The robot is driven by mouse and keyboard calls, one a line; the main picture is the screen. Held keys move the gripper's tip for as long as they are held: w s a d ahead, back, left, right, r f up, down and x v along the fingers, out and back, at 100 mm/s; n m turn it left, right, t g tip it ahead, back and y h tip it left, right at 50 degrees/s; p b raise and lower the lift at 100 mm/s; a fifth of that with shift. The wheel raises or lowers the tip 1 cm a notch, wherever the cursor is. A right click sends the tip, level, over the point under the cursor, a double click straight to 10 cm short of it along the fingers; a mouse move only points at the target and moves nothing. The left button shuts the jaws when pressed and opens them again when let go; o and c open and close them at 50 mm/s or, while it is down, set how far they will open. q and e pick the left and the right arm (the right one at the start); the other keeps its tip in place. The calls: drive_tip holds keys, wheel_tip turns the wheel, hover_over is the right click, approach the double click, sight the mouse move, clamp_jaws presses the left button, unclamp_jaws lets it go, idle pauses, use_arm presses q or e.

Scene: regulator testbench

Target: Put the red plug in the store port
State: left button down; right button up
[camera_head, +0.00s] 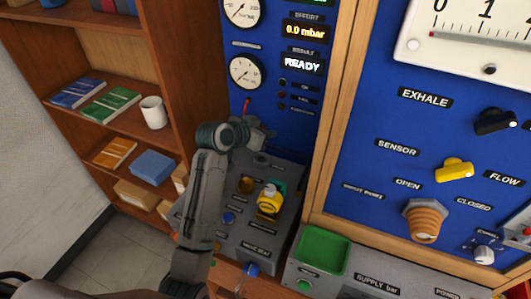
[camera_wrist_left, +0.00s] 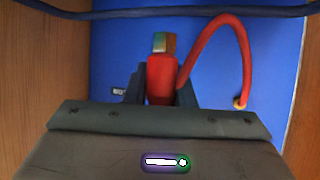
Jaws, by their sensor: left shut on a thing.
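My left gripper (camera_head: 255,128) reaches up to the blue panel between the wooden posts, just below the lower round gauge. In the left wrist view its fingers (camera_wrist_left: 161,92) are shut around the red plug (camera_wrist_left: 162,76). The plug points away from the gripper toward the blue panel, with a metallic tip showing. A red hose (camera_wrist_left: 232,35) arches beside it and ends at a brass fitting (camera_wrist_left: 240,103) on the panel. In the head view the gripper hides the plug. I cannot make out which port is the store port. My right gripper is not in view.
Below the gripper stands a grey bench unit (camera_head: 240,236) with a yellow object (camera_head: 269,200) on it. A green tray (camera_head: 322,250) is to its right. A wooden post (camera_head: 333,110) flanks the panel on the right. The bookshelf (camera_head: 185,60) with a white mug (camera_head: 153,112) is at left.

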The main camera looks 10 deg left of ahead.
sight(265, 156)
use_arm(q)
wheel_tip(265, 156, down, 7)
drive_tip(key=shift+r+p, duration=0.2)
drive_tip(key=shift+p, duration=0.8)
drive_tip(key=shift+f, duration=0.2)
drive_tip(key=shift+s, duration=0.1)
drive_tip(key=shift+f, duration=0.2)
drive_tip(key=c, duration=1.2)
unclamp_jaws()
drive_tip(key=shift+r, duration=0.2)
